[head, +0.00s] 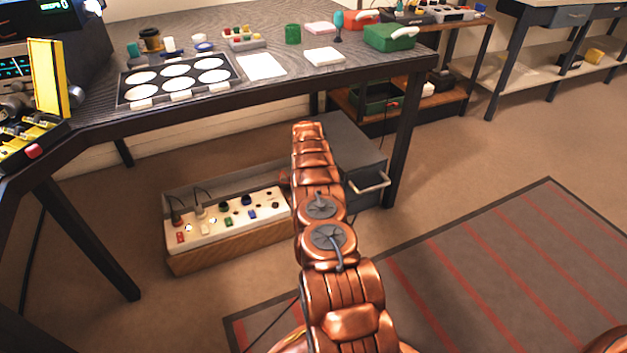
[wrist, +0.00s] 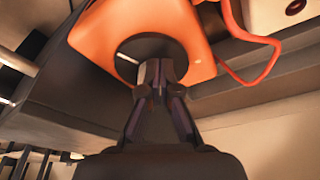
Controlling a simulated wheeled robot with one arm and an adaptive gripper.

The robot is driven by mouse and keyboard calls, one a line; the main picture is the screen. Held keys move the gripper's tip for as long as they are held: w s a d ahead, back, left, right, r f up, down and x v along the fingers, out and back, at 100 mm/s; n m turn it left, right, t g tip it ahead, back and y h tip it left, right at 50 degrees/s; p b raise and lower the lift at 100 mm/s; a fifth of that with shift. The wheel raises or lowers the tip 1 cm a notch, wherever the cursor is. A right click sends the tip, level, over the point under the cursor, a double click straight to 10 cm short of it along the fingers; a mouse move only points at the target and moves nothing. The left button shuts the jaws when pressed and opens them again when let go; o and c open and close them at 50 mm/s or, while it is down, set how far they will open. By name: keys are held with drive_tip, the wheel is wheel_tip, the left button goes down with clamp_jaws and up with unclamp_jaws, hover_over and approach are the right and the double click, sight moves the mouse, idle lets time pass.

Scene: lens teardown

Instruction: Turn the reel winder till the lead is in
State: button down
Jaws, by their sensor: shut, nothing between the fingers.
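The orange reel (wrist: 100,32) fills the top middle of the wrist view. A dark round disc (wrist: 124,62), apparently its winder, sits on the reel's face. My gripper (wrist: 158,72) has its fingertips together in front of this disc; I cannot tell if they touch it. An orange-red lead (wrist: 272,62) runs from the reel's top right, loops down and comes back towards its lower right side. Some of it is out of frame. In the head view my arm reaches down beneath the workbench and hides the gripper; I cannot make out the reel clearly there.
Under the workbench (head: 300,90), a long box with a white socket panel (head: 225,222) lies left of my arm. A grey drawer cabinet (head: 350,150) stands close on the right. A striped mat (head: 480,270) covers open floor at lower right.

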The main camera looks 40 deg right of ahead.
drive_tip(key=shift+r, duration=0.15)
idle(0.4)
drive_tip(key=shift+s+a+p, duration=0.1)
drive_tip(key=shift+a+p, duration=0.2)
drive_tip(key=shift+p, duration=0.2)
drive_tip(key=shift+r+p, duration=0.9)
drive_tip(key=shift+r, duration=1.95)
